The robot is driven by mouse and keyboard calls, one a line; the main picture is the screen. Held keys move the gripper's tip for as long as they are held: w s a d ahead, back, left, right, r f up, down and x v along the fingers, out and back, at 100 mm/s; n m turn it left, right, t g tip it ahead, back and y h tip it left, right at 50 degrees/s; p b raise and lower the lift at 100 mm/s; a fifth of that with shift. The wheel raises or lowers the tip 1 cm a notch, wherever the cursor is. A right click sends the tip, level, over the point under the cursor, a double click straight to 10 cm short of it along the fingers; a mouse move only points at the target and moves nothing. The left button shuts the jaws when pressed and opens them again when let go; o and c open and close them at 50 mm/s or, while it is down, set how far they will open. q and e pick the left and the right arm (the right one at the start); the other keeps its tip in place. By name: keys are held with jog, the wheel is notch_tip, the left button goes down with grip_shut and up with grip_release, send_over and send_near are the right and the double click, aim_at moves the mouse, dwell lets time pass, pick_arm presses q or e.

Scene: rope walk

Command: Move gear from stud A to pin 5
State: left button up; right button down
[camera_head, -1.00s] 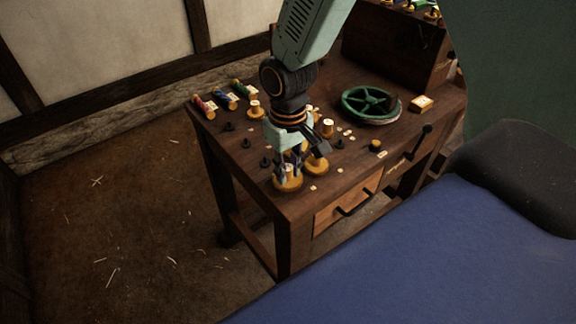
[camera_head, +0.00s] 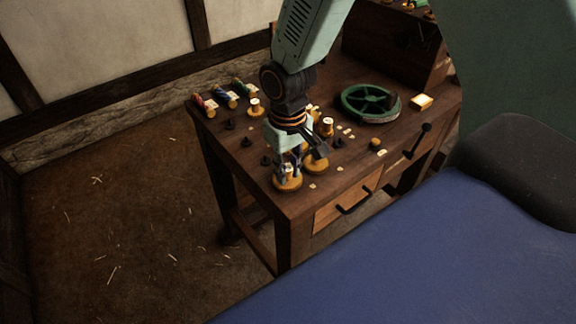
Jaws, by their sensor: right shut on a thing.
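My right gripper (camera_head: 301,160) points down over the front left part of the wooden bench (camera_head: 330,195). It is shut on a yellow gear (camera_head: 288,184) at the bench's near edge; the fingers hide much of its top. I cannot tell whether the gear touches the bench or a pin. A second yellow gear (camera_head: 316,167) sits close beside it, to the right and partly behind the gripper. Several dark pins (camera_head: 247,142) stand to the left of the gripper. The labels of stud A and pin 5 are too small to read. My left gripper is not in view.
A green handwheel (camera_head: 370,102) lies at the back right of the bench. Coloured spools (camera_head: 228,97) lie at the back left. Another yellow gear with a pale hub (camera_head: 254,107) stands near them. A black lever (camera_head: 419,138) and a drawer (camera_head: 348,203) are along the front.

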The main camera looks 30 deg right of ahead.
jog(key=shift+f, duration=0.2)
jog(key=c, duration=1.1)
grip_release()
notch_tip(320, 180, up, 8)
jog(key=p, duration=0.8)
jog(key=shift+s, duration=0.1)
dwell(0.4)
